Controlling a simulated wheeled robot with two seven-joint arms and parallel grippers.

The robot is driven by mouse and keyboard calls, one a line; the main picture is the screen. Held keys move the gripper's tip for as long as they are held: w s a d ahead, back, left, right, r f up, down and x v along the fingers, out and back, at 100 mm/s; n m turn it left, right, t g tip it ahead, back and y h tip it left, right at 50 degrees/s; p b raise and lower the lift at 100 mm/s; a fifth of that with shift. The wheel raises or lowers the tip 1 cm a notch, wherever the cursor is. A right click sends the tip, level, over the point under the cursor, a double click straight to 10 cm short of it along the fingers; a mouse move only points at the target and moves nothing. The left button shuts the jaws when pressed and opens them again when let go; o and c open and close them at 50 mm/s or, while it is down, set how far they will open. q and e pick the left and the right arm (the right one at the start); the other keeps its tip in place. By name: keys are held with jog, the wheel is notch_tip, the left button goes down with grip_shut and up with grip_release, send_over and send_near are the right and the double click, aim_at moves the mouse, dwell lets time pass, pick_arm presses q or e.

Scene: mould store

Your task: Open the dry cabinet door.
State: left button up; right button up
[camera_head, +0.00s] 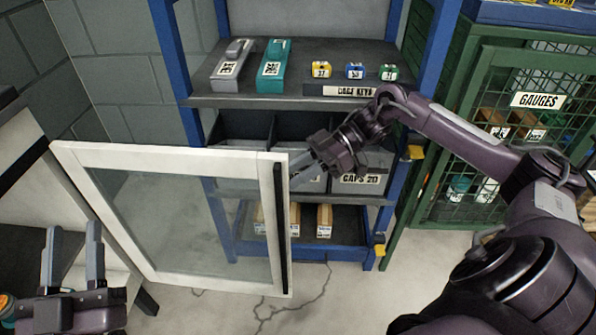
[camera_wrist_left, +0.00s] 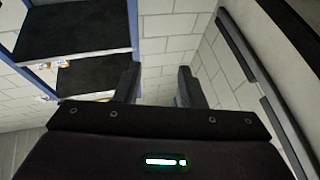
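The dry cabinet door (camera_head: 180,150), a white frame around a glass pane (camera_head: 175,225), stands swung out from the cabinet body (camera_head: 25,165) at the left edge. A long black handle (camera_head: 281,240) runs down its free edge. My right gripper (camera_head: 300,174) reaches in from the right, its fingers at the upper part of that edge beside the handle. Whether they grip it or only touch it is hidden. My left gripper (camera_head: 71,262) is low at the left, fingers apart and empty; the left wrist view also shows its spread fingers (camera_wrist_left: 159,88) with only wall between.
A blue-framed shelf rack (camera_head: 300,100) with boxes, small coloured blocks and bins stands behind the door. A green mesh cage (camera_head: 510,130) labelled GAUGES is at the right. Cracked bare floor (camera_head: 340,300) lies in front.

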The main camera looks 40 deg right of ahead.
pick_arm(q)
jog(key=r, duration=0.1)
jog(key=s+r+t, duration=0.1)
jog(key=r+t+h, duration=0.1)
jog(key=r, duration=0.1)
jog(key=shift+s+a, duration=0.2)
jog(key=shift+a, duration=0.2)
jog(key=shift+r, duration=0.25)
dwell(0.4)
